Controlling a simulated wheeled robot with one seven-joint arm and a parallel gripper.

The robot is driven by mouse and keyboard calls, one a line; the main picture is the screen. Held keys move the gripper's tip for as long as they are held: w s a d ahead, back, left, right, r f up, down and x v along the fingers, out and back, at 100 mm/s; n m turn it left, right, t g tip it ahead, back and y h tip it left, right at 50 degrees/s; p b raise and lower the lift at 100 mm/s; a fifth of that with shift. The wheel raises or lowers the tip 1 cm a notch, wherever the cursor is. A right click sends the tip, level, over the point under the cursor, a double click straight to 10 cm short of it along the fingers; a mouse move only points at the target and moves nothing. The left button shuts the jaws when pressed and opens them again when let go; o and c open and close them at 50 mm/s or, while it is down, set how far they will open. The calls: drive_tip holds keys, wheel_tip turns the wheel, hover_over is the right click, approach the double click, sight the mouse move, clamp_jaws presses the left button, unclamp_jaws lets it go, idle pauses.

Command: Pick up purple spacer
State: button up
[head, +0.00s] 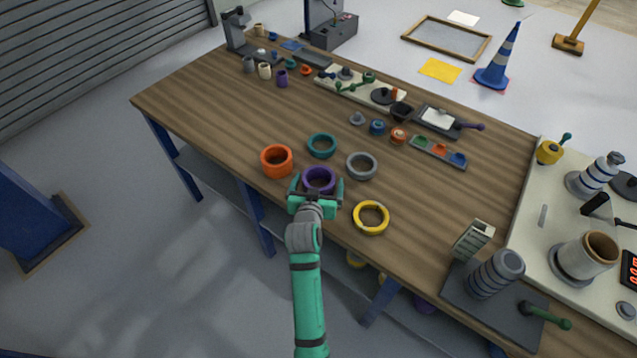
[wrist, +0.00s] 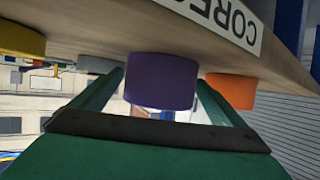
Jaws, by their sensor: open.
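The purple spacer (head: 319,178) is a thick ring lying flat near the front edge of the wooden workbench (head: 225,110). My gripper (head: 316,187) is at the spacer, with one green finger to each side of it in the head view. In the wrist view the purple spacer (wrist: 162,80) shows between the two open fingers (wrist: 160,92). I cannot tell whether either finger touches it. Part of its near side is hidden by my gripper in the head view.
Close by are an orange ring (head: 277,161), a teal ring (head: 321,146), a grey ring (head: 362,166) and a yellow ring (head: 371,217). A dark base with a ribbed grey roller (head: 495,273) stands at the right.

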drive_tip(key=shift+w, duration=0.2)
drive_tip(key=c, duration=1.3)
drive_tip(key=shift+r, duration=0.1)
